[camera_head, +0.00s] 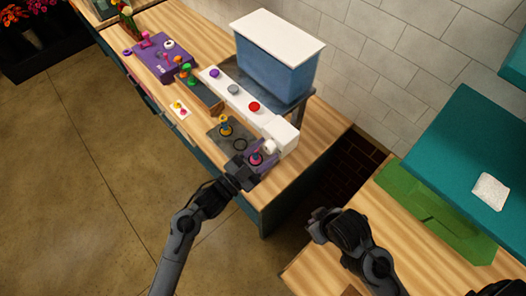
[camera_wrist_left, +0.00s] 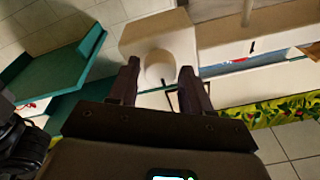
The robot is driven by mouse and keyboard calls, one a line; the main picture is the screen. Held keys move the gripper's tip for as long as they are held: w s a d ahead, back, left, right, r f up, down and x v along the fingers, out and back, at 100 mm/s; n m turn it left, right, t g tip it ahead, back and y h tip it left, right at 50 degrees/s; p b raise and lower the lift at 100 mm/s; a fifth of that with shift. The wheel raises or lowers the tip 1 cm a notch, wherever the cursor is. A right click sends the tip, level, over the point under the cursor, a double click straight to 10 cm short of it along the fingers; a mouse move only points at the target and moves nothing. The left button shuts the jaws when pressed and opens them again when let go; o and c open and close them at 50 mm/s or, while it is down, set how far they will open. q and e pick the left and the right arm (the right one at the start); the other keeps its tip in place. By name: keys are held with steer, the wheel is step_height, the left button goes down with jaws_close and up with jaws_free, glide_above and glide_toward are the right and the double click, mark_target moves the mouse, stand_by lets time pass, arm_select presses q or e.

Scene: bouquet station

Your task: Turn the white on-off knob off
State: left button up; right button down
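The white on-off knob (camera_head: 269,146) sticks out from the side of a white box (camera_head: 287,134) at the near end of a long white panel. The knob also shows in the left wrist view (camera_wrist_left: 159,68), as a round pale stub. My left gripper (camera_head: 257,152) is at the knob. In the wrist view its two fingers (camera_wrist_left: 160,85) are apart, one on each side of the knob; I cannot tell whether they touch it. My right gripper (camera_head: 318,224) is low over the gap between the two counters, and its fingers are not clear.
The panel (camera_head: 238,101) bears a purple, a grey and a red button (camera_head: 254,107). A blue bin with a white lid (camera_head: 277,55) stands behind it. Dark pads with coloured pegs (camera_head: 226,130) lie in front. A green mat and teal shelf (camera_head: 470,150) are at right.

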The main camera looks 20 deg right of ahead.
arm_select(q)
steer(key=shift+o, duration=1)
steer(key=b+v, duration=0.2)
steer(key=v, duration=0.8)
steer(key=shift+s+a, duration=0.15)
steer(key=shift+a, duration=0.2)
